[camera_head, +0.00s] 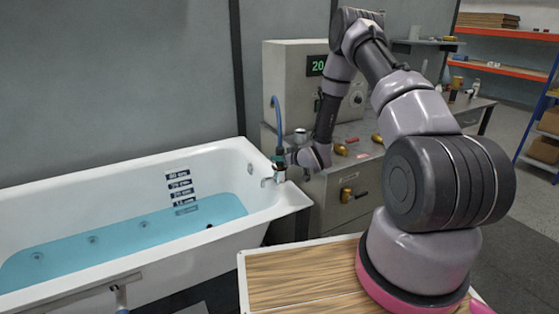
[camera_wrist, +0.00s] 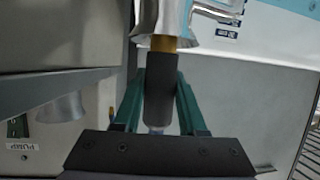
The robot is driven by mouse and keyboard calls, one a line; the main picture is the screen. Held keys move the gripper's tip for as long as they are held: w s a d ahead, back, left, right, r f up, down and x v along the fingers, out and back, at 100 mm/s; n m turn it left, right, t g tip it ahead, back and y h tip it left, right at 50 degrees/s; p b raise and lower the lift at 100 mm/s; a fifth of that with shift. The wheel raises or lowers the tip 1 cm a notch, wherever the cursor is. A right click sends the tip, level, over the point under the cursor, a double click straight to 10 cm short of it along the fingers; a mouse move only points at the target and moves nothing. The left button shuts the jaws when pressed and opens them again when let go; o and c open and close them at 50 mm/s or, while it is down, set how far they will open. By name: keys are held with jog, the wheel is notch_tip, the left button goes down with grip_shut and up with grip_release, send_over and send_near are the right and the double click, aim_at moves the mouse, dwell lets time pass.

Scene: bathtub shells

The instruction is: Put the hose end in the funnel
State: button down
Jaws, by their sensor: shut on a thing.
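The blue hose (camera_head: 277,112) arches up from the gripper. A silvery cone (camera_wrist: 62,108), probably the funnel, is at left above a PUMP label. It is probably the small metal cup (camera_head: 300,134) in the head view.
The white bathtub (camera_head: 140,262) holds blue water (camera_head: 130,236) and a depth scale (camera_head: 180,190). A grey cabinet (camera_head: 345,205) with brass-coloured fittings stands right of the tub, with a control box (camera_head: 290,75) showing 20. A wooden top (camera_head: 290,285) lies in front.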

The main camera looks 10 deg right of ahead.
jog(key=shift+f, duration=0.4)
jog(key=shift+f, duration=0.15)
jog(key=shift+c, duration=2.3)
grip_release()
